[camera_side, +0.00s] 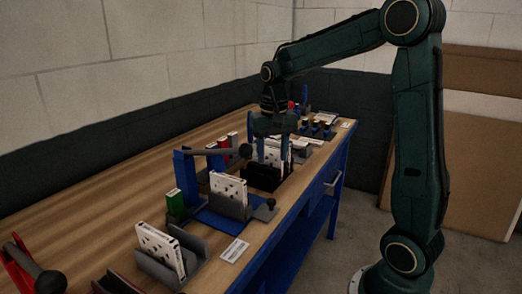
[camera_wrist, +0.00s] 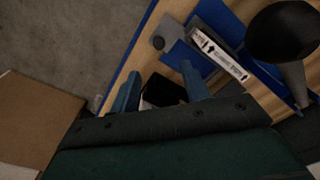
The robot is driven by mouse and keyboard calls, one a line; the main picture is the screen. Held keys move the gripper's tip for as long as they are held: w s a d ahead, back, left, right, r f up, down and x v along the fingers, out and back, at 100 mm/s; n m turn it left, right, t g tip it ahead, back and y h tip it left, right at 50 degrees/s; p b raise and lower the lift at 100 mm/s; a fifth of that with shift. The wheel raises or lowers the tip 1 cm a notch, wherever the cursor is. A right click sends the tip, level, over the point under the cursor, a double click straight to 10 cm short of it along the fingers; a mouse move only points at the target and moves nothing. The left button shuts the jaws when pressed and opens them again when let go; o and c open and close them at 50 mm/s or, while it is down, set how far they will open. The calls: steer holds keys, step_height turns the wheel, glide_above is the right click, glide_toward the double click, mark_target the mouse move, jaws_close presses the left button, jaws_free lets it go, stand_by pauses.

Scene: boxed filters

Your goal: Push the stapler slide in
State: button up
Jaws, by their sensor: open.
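The stapler (camera_side: 183,175) is a blue frame with a dark lever arm, standing mid-bench in the side view. Its grey slide (camera_side: 228,208) carries an upright white box (camera_side: 228,187) and has a dark round knob (camera_side: 271,203) toward the bench's front edge. In the wrist view, the box's printed edge (camera_wrist: 220,56), the knob (camera_wrist: 158,42) and the lever's black ball end (camera_wrist: 284,32) show. My gripper (camera_side: 271,149) is open and points down over a black holder (camera_side: 263,178) beyond the stapler. A white box there shows between the fingers. The wrist view shows both blue fingers (camera_wrist: 160,86) apart, clear of the stapler.
A grey holder with another white box (camera_side: 161,248) stands nearer the camera. A green box (camera_side: 175,203) is beside the stapler. A red tool (camera_side: 20,262) lies at the near left. Small racks (camera_side: 318,128) stand at the far end.

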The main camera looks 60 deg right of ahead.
mark_target(271, 200)
steer(key=shift+w+d+f, duration=0.25)
steer(key=shift+d+f, duration=0.1)
steer(key=shift+d, duration=0.05)
steer(key=shift+f, duration=0.1)
steer(key=shift+f, duration=6.8)
jaws_close()
